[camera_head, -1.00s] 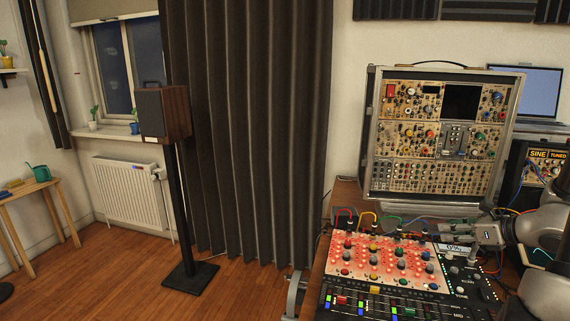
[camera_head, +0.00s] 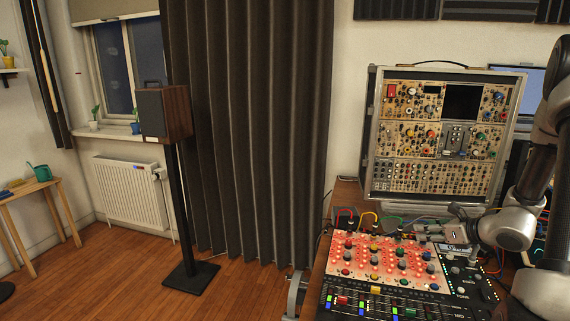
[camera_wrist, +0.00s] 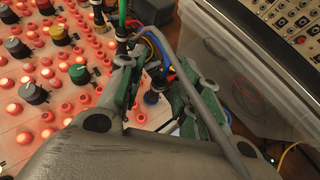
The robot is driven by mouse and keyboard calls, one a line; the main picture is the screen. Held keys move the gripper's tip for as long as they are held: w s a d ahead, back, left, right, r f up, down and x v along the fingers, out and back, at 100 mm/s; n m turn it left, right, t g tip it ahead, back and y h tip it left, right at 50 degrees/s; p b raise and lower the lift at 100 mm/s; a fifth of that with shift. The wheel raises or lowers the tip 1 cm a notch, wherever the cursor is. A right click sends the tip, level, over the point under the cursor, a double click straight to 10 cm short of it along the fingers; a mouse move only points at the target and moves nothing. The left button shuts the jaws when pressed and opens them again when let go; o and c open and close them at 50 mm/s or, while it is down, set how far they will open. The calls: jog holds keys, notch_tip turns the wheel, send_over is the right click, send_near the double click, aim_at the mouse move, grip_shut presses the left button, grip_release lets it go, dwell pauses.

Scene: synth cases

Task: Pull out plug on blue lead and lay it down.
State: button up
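The blue plug (camera_wrist: 153,97) stands in the lit red-and-white panel (camera_head: 385,262), near its edge, and shows between my fingers in the wrist view. A blue lead (camera_wrist: 163,66) runs up from near it. My gripper (camera_wrist: 158,86) is open, with one finger on each side of the plug. I cannot tell whether either finger touches it. In the head view my gripper (camera_head: 447,226) is at the panel's back right corner, where it hides the blue plug. A green lead's plug (camera_wrist: 121,28) stands close beside the left finger.
A clear plastic box (camera_wrist: 235,60) stands right of my gripper. A synth case (camera_head: 440,140) stands behind, and a dark mixer (camera_head: 345,300) in front. Many knobs fill the panel.

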grip_shut()
jog(key=shift+r, duration=1.95)
